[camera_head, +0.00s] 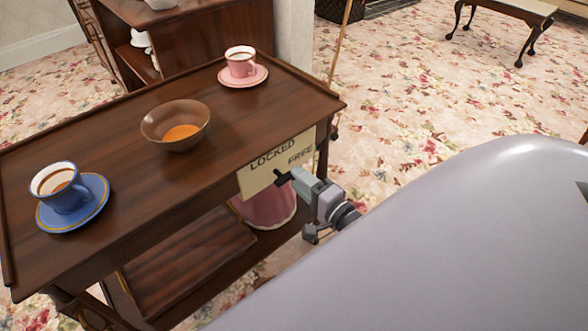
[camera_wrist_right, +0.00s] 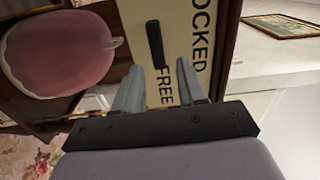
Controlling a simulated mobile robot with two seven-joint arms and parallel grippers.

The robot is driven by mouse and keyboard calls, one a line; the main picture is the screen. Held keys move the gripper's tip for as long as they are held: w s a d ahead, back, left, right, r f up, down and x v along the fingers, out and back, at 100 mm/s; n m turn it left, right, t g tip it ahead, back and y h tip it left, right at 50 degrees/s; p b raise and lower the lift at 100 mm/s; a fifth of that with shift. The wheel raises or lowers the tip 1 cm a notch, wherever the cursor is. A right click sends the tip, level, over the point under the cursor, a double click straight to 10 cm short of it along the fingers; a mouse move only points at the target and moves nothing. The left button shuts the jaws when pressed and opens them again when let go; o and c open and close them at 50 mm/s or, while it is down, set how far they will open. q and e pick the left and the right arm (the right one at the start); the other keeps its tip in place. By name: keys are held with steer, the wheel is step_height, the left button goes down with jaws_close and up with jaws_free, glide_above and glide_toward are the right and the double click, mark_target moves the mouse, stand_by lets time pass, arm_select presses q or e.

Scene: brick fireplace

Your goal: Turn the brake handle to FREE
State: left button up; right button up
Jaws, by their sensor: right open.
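A cream panel (camera_head: 260,178) on the trolley's end carries the words LOCKED and FREE. It also shows in the right wrist view (camera_wrist_right: 187,25), with the words running down the picture. The brake handle (camera_wrist_right: 154,40) is a short black bar on this panel, beside the words. In the head view the handle (camera_head: 281,179) is a small dark shape, partly hidden by my gripper. My right gripper (camera_head: 298,178) is in front of the panel with its fingers apart. In the wrist view the gripper (camera_wrist_right: 157,66) has the handle's lower end between its fingertips; contact cannot be told. My left gripper is not in view.
The wooden trolley (camera_head: 110,130) carries a blue cup (camera_head: 60,188) on a saucer, a brown bowl (camera_head: 176,124) and a pink cup (camera_head: 240,62). A pink vessel (camera_wrist_right: 60,50) stands on the lower shelf, close to the panel. Flowered carpet (camera_head: 400,120) lies open to the right.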

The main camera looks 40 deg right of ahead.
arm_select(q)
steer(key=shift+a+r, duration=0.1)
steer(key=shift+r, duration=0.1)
arm_select(e)
steer(key=shift+s+d, duration=0.2)
steer(key=shift+s, duration=1.65)
steer(key=s+a+f+n+g+y, duration=0.1)
steer(key=s+a+f+n+g, duration=0.1)
steer(key=s+a+n+g, duration=0.45)
steer(key=s+a+f+n+g+y, duration=0.1)
steer(key=s+a+f+n, duration=0.25)
steer(key=a+n, duration=0.6)
arm_select(q)
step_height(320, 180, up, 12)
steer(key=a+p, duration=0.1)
steer(key=p, duration=1.4)
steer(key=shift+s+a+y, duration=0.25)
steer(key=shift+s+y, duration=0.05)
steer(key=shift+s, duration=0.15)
arm_select(e)
steer(key=s+d+r+n, duration=0.1)
steer(key=r, duration=0.5)
steer(key=s+d+r+n+h, duration=0.1)
steer(key=d+r+n, duration=0.1)
steer(key=r, duration=0.4)
steer(key=shift+d+r, duration=0.25)
steer(key=shift+r, duration=0.1)
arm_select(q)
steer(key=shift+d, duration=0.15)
